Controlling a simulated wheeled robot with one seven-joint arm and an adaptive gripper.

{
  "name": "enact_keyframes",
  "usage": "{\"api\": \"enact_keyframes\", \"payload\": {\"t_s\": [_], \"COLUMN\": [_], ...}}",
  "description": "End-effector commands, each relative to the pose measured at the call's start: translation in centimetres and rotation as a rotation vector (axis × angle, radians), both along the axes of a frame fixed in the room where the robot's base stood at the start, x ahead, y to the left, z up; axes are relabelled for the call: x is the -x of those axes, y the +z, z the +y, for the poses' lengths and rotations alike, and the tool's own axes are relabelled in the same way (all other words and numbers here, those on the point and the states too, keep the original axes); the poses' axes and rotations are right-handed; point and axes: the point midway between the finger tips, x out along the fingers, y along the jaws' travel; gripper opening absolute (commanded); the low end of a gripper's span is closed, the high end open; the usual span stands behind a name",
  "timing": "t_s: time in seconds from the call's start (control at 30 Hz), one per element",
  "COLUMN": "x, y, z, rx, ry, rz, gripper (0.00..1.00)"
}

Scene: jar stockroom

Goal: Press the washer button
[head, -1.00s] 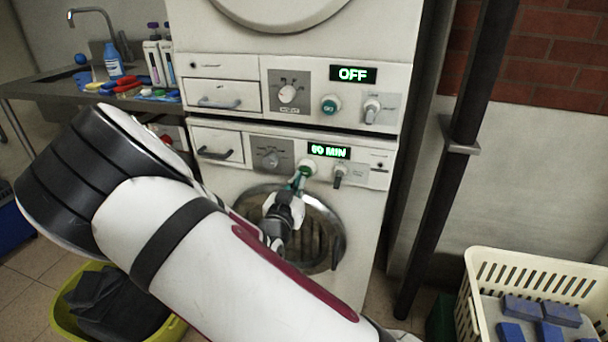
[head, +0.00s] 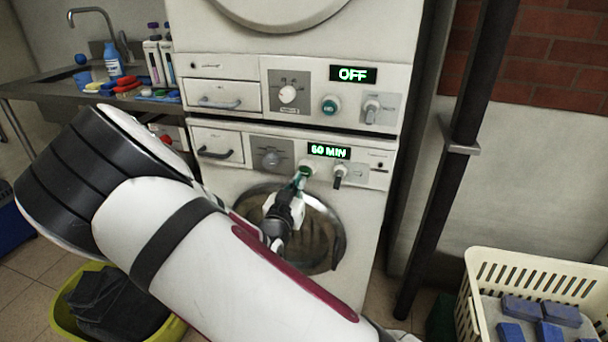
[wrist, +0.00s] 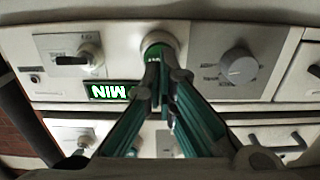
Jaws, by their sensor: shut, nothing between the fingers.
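The washer (head: 360,215) is the lower of two stacked white machines. Its display (head: 328,151) glows green and reads 60 MIN. The round green washer button (head: 307,169) is just below the display's left end. It also shows in the wrist view (wrist: 158,40), where the picture is upside down. My gripper (head: 301,178) is shut and empty, with its green fingertips at the button's face. In the wrist view the fingertips (wrist: 162,66) overlap the button's lower edge and hide part of it. They look to be touching it, but a tiny gap cannot be ruled out.
The upper machine's display (head: 353,75) reads OFF, above its own green button (head: 330,105). Knobs flank the washer button: a dial (head: 271,158) and a lever knob (head: 339,172). A dark pipe (head: 455,150) stands right, near a cream basket (head: 480,300).

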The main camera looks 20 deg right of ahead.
Motion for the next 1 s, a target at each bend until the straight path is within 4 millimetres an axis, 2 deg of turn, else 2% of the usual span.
{"api": "enact_keyframes", "payload": {"t_s": [1.0], "x": [-1.4], "y": [0.0], "z": [-0.8], "rx": [-0.001], "ry": [0.000], "rz": [-0.001], "gripper": [0.00]}}
